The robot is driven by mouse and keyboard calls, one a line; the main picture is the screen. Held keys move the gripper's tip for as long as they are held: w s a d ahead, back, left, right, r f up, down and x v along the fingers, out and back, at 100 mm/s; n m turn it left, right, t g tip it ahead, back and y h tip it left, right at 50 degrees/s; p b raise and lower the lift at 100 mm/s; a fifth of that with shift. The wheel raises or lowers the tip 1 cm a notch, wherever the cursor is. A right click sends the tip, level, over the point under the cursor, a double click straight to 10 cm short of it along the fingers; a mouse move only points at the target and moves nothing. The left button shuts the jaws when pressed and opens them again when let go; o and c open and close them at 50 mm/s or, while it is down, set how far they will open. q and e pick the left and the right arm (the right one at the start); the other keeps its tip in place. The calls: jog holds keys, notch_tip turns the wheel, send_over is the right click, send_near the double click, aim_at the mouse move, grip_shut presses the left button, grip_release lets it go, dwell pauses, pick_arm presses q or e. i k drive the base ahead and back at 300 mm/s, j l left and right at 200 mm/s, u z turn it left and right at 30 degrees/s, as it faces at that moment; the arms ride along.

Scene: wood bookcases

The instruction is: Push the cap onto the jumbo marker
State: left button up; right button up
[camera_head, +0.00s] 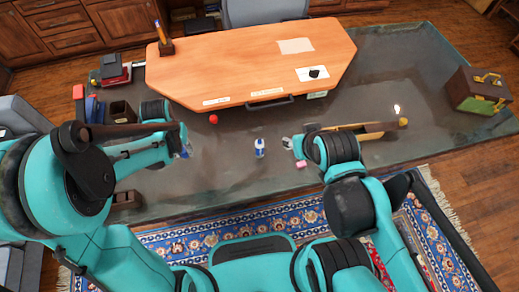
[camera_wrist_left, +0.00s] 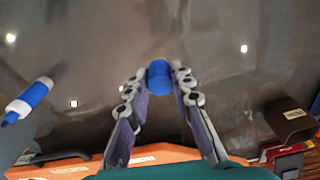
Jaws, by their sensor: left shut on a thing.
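My left gripper (camera_head: 187,150) is to the left of the marker. In the left wrist view its fingertips (camera_wrist_left: 158,78) are shut on the blue cap (camera_wrist_left: 158,70).
A wooden desk panel (camera_head: 250,65) lies behind the marker. A red ball (camera_head: 213,119) and a pink block (camera_head: 301,164) are nearby. A dark cup (camera_head: 122,112) stands at left; a green-brown case (camera_head: 477,90) is far right. Glass between left gripper and marker is clear.

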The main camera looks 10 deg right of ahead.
aim_at(258, 143)
jog(key=k+z, duration=0.15)
jog(key=k, duration=0.5)
jog(key=z, duration=1.55)
jog(key=k+j, duration=0.15)
jog(key=j, duration=0.25)
jog(key=k+j, duration=0.15)
jog(key=j, duration=0.2)
jog(key=k+j, duration=0.1)
jog(key=j, duration=0.3)
jog(key=k+j, duration=0.15)
jog(key=j, duration=0.2)
jog(key=k+j, duration=0.15)
jog(key=j, duration=0.25)
jog(key=k+j, duration=0.15)
jog(key=j, duration=0.2)
